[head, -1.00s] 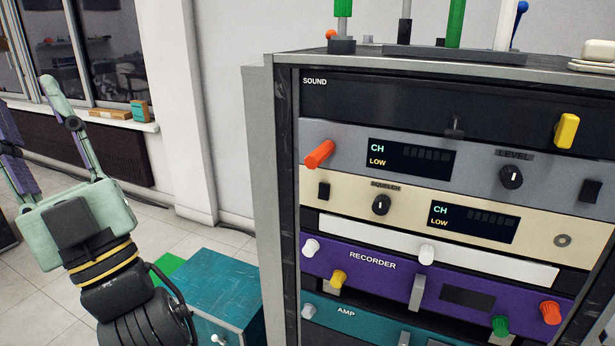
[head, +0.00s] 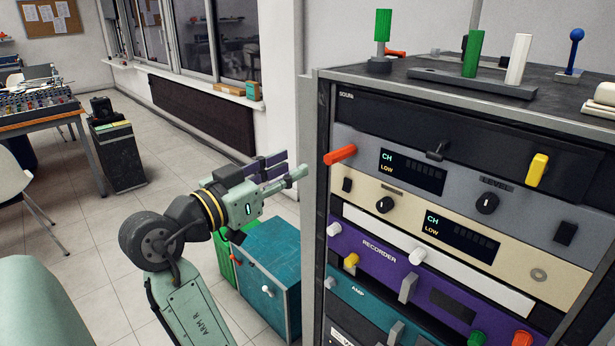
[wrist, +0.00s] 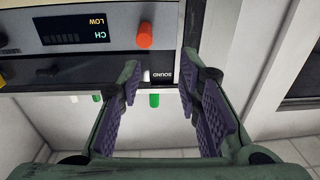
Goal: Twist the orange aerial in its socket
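The orange aerial (head: 340,155) juts out from the left end of the grey panel with the upper CH/LOW display. Its socket is hidden behind it. In the wrist view, which is upside down, the aerial (wrist: 145,36) points towards the camera, ahead of the fingers and left of the gap between them. My gripper (head: 291,167) is left of the rack, its fingers pointing towards the aerial but apart from it. In the wrist view the two purple-padded fingers (wrist: 168,84) are spread with nothing between them.
The rack's grey side wall (head: 312,130) stands close to my fingertips. A yellow knob (head: 537,170) and black dial (head: 487,203) are farther right. Green (head: 473,54) and white (head: 518,59) posts stand on top. A teal cabinet (head: 268,275) sits below my gripper.

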